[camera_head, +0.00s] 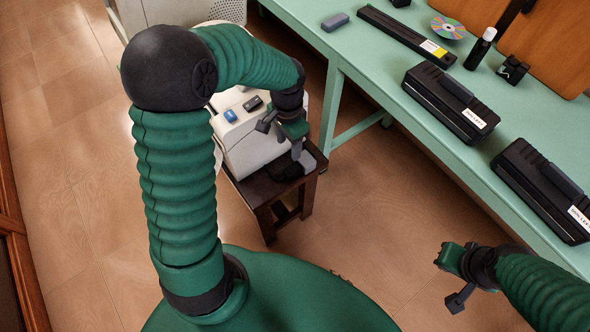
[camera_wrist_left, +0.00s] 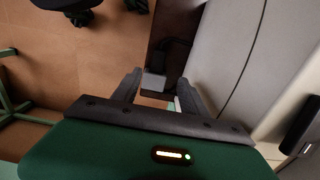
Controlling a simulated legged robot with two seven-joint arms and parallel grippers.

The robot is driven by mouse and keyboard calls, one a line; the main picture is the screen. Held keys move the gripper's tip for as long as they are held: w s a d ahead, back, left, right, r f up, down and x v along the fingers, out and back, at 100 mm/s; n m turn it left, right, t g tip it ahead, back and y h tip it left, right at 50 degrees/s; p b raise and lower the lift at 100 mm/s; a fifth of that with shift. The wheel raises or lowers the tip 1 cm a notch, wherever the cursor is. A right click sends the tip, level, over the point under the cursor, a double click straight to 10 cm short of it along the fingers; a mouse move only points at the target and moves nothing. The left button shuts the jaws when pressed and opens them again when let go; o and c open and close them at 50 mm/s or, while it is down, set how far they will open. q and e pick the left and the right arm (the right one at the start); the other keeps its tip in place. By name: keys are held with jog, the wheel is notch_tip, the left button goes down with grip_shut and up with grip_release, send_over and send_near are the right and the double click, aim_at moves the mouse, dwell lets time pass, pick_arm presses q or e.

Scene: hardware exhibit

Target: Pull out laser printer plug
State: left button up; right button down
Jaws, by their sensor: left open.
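A white laser printer (camera_head: 250,140) stands on a low dark brown table (camera_head: 262,193). My left gripper (camera_head: 297,152) points down beside the printer's front right corner. In the left wrist view the left gripper (camera_wrist_left: 160,90) is open, with its fingers apart. A small grey plug-like block (camera_wrist_left: 153,81) lies between the fingertips, nearer the left one; contact is unclear. A dark cable or connector (camera_wrist_left: 172,50) shows just beyond it, against the brown tabletop. My right gripper (camera_head: 452,272) is over the floor at lower right, far from the printer; its fingers are unclear.
A long green table (camera_head: 345,60) runs along the right. It holds black toner cartridges (camera_head: 450,100), a disc (camera_head: 448,27), a dark bottle (camera_head: 480,48) and a long black bar (camera_head: 405,33). The printer wall is close to the left gripper. The tiled floor (camera_head: 75,150) is open at left.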

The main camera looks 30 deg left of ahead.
aim_at(290, 169)
pick_arm(q)
jog(key=f+b, duration=0.1)
jog(key=f, duration=0.3)
jog(key=f+b, duration=0.1)
jog(key=f, duration=0.3)
jog(key=f+b, duration=0.2)
jog(key=f, duration=0.2)
jog(key=shift+d+f, duration=0.2)
jog(key=shift+d, duration=0.05)
jog(key=shift+a+f, duration=0.1)
jog(key=shift+f, duration=0.25)
jog(key=shift+c, duration=0.8)
grip_shut()
jog(key=shift+r, duration=0.1)
